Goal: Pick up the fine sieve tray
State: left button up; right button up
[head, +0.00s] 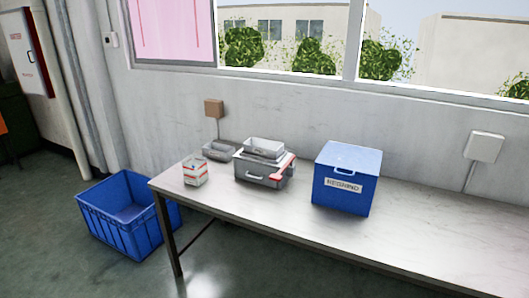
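Two small grey trays are on or above the table, and I cannot tell which is the fine sieve tray. One light grey tray (264,147) rests on top of a grey metal box (262,172) with a front handle and a red part on its right side. The other grey tray (219,151) lies on the table behind and left of that box. Any mesh is too small to see. Neither of my grippers is in view.
The long table (300,222) stands against the wall. A red-and-white carton (195,173) stands near its left end. A blue box labelled REGRIND (346,183) stands right of the metal box. An open blue crate (115,227) sits on the floor at left. The table's right part is clear.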

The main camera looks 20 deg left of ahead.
aim_at(263, 149)
jog(key=i+j, duration=0.15)
jog(key=j, duration=0.45)
jog(key=i+j+z, duration=0.15)
jog(key=j, duration=1)
jog(key=i+z, duration=0.05)
